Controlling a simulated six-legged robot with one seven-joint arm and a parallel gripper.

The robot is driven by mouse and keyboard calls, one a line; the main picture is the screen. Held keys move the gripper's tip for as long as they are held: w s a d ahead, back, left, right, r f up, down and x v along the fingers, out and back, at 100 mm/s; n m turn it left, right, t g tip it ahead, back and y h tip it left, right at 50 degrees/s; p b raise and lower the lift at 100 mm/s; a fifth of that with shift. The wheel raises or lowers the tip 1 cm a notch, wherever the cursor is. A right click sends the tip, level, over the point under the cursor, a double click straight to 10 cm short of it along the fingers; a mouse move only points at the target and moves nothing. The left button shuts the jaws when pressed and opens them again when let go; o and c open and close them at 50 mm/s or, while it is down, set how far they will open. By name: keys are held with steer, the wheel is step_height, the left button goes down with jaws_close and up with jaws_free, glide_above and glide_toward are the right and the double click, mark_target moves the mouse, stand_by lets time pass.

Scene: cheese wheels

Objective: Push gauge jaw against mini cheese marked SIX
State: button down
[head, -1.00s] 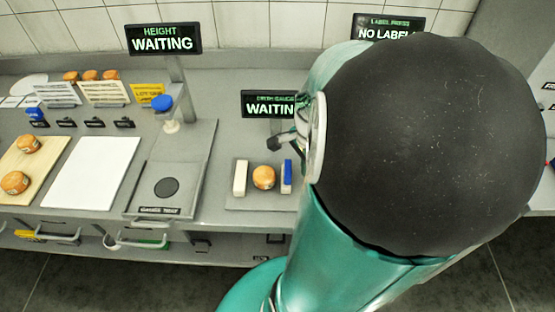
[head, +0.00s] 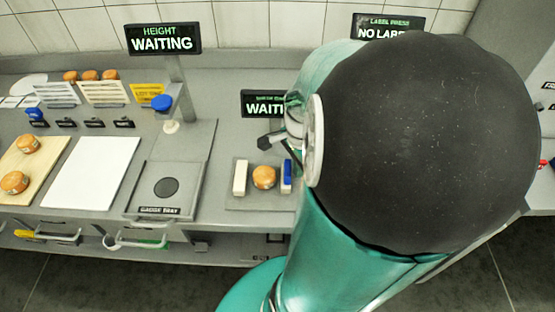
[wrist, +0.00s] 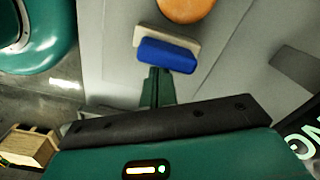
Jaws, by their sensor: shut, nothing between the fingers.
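The mini cheese (head: 264,177) sits on the gauge plate (head: 262,205) between two jaws. It is an orange-brown round and shows at the top of the wrist view (wrist: 187,8); I cannot read its marking. The white jaw (head: 240,178) stands to its left. The blue-faced jaw (head: 287,174) stands to its right, with a small gap to the cheese; it also shows in the wrist view (wrist: 166,55). My gripper (wrist: 158,75) is shut and empty, its tips at or very near the blue jaw's outer face; contact is unclear. In the head view my arm hides much of it.
A display reading WAITING (head: 264,103), partly hidden by my arm, stands behind the gauge. The height station with its gauge seat (head: 167,188) is to the left. Other cheeses lie on a wooden board (head: 35,160) at the far left, beside a white mat (head: 92,172).

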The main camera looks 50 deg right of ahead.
mark_target(286, 168)
steer(key=shift+w+a, duration=0.15)
steer(key=shift+w, duration=0.05)
steer(key=shift+w+a, duration=0.45)
steer(key=shift+w, duration=0.05)
steer(key=shift+w+a, duration=0.5)
stand_by(2.1)
steer(key=shift+d, duration=0.1)
steer(key=shift+s+d, duration=1.65)
steer(key=shift+s, duration=0.3)
